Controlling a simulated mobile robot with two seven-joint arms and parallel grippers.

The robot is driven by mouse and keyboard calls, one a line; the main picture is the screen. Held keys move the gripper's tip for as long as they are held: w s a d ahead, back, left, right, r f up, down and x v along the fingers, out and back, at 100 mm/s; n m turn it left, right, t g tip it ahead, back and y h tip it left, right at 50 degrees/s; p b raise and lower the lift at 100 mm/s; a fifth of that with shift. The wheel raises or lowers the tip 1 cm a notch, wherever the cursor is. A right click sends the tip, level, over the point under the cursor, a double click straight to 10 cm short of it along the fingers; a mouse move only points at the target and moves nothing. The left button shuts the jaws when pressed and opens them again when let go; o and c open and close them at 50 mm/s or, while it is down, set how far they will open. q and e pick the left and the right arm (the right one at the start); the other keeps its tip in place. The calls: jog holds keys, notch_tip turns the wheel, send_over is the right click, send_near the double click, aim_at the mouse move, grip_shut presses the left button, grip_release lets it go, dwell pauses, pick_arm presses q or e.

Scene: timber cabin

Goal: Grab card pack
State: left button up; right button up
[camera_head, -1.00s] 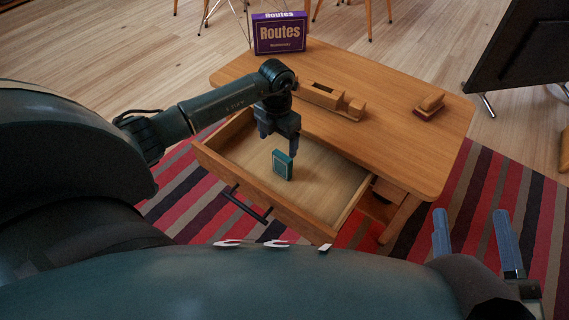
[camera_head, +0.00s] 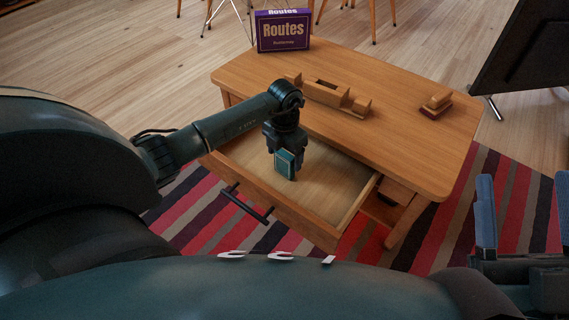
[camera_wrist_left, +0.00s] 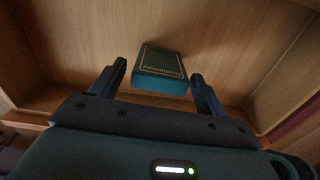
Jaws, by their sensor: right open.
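The card pack (camera_head: 285,163) is a small teal box standing upright inside the open drawer (camera_head: 335,190). In the left wrist view the pack (camera_wrist_left: 161,70) shows gold edging and lettering. My left gripper (camera_head: 283,150) is down in the drawer at the pack. Its two fingers are apart, one on each side of the pack, with a small gap visible on both sides in the left wrist view. My right gripper (camera_head: 523,180) is at the right edge of the head view, fingers spread, empty and away from the table.
The wooden table (camera_head: 400,150) holds a purple "Routes" box (camera_head: 284,32), a wooden holder (camera_head: 335,95) and a small wooden block piece (camera_head: 436,105). A striped rug (camera_head: 515,200) lies below.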

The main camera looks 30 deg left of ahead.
pick_arm(q)
jog(key=c, duration=0.9)
